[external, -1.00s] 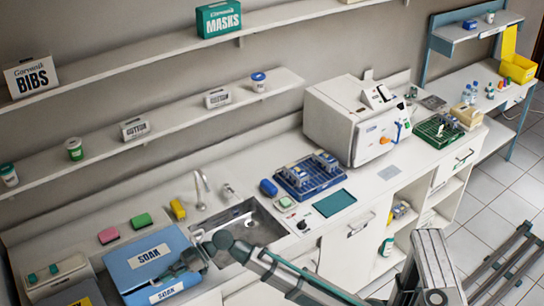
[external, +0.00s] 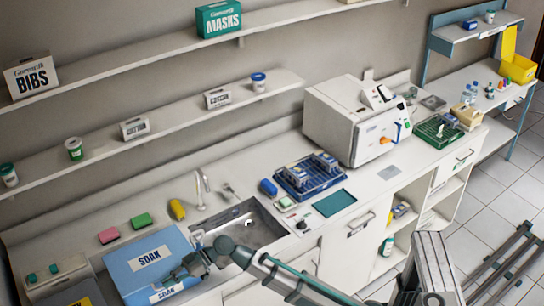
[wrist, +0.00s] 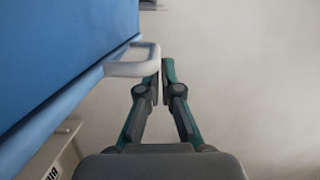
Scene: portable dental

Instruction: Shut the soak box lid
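The soak box (external: 135,271) is a blue box with white SOAK labels on its top and front, standing on the counter left of the sink. Its lid (external: 178,244) looks lowered onto the box; I cannot tell whether a small gap remains. In the wrist view, blue box surfaces (wrist: 60,50) fill the left side, with a pale handle (wrist: 130,67) sticking out. My gripper (external: 180,275) is at the box's right front side. In the wrist view its fingers (wrist: 161,82) are drawn together beside the handle's outer end, with no object visible between them.
The sink (external: 245,222) with its tap (external: 203,188) lies right of the box. Pink (external: 109,236), green (external: 142,220) and yellow (external: 177,209) items lie behind it. A grey-white device (external: 55,279) stands to its left. A blue rack (external: 307,177) stands beyond the sink.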

